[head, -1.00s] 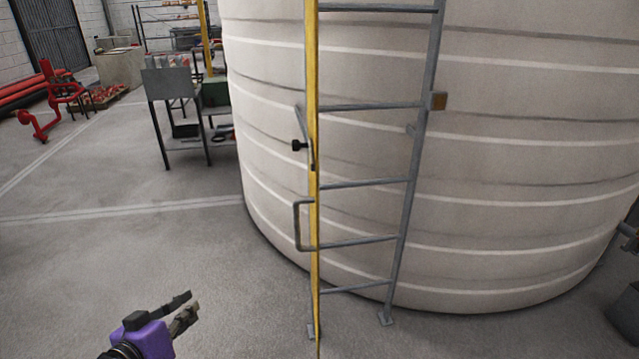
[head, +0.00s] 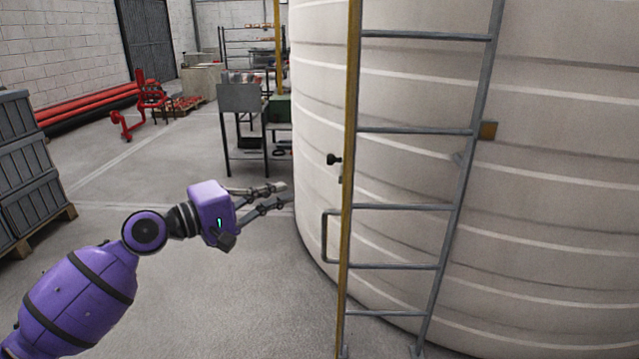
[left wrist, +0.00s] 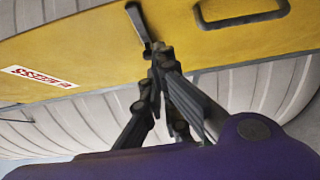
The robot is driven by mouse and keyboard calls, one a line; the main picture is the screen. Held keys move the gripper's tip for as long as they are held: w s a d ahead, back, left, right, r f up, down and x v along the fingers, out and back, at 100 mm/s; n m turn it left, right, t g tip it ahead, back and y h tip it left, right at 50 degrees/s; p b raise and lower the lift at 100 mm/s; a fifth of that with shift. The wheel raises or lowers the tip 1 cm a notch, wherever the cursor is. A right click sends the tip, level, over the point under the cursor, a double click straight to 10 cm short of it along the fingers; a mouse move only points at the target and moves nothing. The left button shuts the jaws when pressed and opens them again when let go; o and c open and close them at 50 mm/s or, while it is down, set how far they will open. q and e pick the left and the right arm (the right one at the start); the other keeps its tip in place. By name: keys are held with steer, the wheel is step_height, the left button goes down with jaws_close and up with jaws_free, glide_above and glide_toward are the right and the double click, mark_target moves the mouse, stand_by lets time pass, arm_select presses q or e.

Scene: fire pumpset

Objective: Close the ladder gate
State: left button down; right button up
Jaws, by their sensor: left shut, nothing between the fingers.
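The ladder gate (head: 349,130) is a yellow panel seen nearly edge-on along the left side of the grey ladder (head: 405,129). A grey U-shaped handle (head: 325,235) and a small dark knob (head: 334,160) stick out on its left. In the left wrist view, the gate's yellow face (left wrist: 90,40) fills the upper part, with a dark lever (left wrist: 138,22), a handle (left wrist: 245,20) and a red-and-white label. My left gripper (head: 287,194) is shut and empty, left of the gate with a gap in the head view. Its fingertips (left wrist: 160,58) appear below the lever; contact is unclear.
A large pale ribbed tank (head: 570,180) stands behind the ladder. Grey crates (head: 25,170) on a pallet stand at the left. A metal work table (head: 243,110) and red equipment are further back. The floor left of the ladder is open.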

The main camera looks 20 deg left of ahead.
arm_select(q)
steer(key=w+d+p, duration=0.3)
steer(key=w+d, duration=0.2)
steer(key=d, duration=0.2)
steer(key=shift+w+d, duration=0.35)
steer(key=shift+d, duration=0.1)
